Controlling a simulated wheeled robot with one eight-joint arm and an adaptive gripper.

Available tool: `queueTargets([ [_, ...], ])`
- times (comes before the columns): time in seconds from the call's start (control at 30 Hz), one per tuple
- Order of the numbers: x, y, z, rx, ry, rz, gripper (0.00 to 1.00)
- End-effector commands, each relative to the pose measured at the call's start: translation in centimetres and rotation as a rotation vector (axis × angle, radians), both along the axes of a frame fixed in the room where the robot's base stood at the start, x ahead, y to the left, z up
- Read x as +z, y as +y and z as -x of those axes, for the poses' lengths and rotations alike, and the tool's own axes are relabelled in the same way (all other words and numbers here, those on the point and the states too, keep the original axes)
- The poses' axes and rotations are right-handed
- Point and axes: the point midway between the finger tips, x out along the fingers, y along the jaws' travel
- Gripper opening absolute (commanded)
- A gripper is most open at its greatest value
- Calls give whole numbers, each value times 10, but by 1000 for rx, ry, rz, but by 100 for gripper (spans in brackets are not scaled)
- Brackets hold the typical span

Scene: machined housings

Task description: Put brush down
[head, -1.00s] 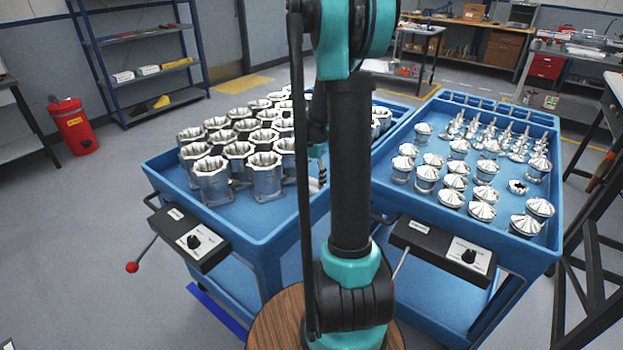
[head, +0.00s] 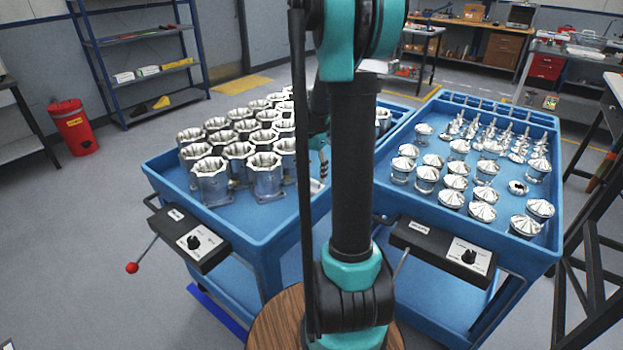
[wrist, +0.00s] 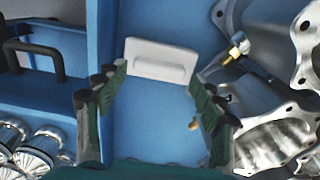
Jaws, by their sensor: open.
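A white block with a raised ridge, which looks like the brush (wrist: 160,62), lies on the blue tray floor in the wrist view. A small white part of it shows beside my arm in the head view (head: 316,186). My gripper (wrist: 158,98) is open, with its dark green-padded fingers spread wide. The white block shows between and just beyond the fingertips, and neither finger visibly touches it. In the head view my gripper is mostly hidden behind my arm.
The left blue cart (head: 255,232) holds several hollow metal housings (head: 211,180). The right cart (head: 405,200) holds several finned metal parts (head: 482,211). In the wrist view, a housing and a brass-tipped fitting (wrist: 237,48) crowd the right side; a cart wall and black handle (wrist: 35,52) are left.

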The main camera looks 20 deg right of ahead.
Motion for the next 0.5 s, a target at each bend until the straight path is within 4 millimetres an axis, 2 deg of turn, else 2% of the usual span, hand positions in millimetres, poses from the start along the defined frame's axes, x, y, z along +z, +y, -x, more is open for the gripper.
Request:
queueTargets([
  [0.1, 26, 0, 1, 0, 0, 0, 68],
  [0.3, 62, 0, 1, 0, 0, 0, 68],
  [0.5, 84, 0, 0, 0, 0, 0, 68],
])
